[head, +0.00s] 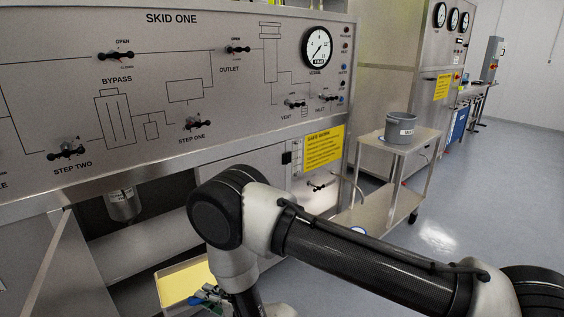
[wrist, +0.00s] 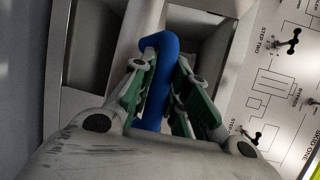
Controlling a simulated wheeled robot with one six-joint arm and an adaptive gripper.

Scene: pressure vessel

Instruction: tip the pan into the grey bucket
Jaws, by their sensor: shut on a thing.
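The pan (head: 188,282) shows low in the head view, a shallow tray with a pale rim and a yellow inside. It is partly cut off by my arm and the lower edge. My gripper (head: 208,296) is at its near right side. In the wrist view my gripper (wrist: 166,72) has its green fingers shut on a blue bent handle (wrist: 160,42). The handle's join to the pan is not clear. The grey bucket (head: 400,127) stands upright on a cart at the right, well apart from my gripper; its inside is mostly hidden.
The steel cart (head: 375,140) has two shelves and wheels. The SKID ONE panel (head: 230,80) with several black valve handles fills the left and middle. A metal vessel end (head: 123,203) hangs below the panel. Grey floor (head: 480,200) is open at the right.

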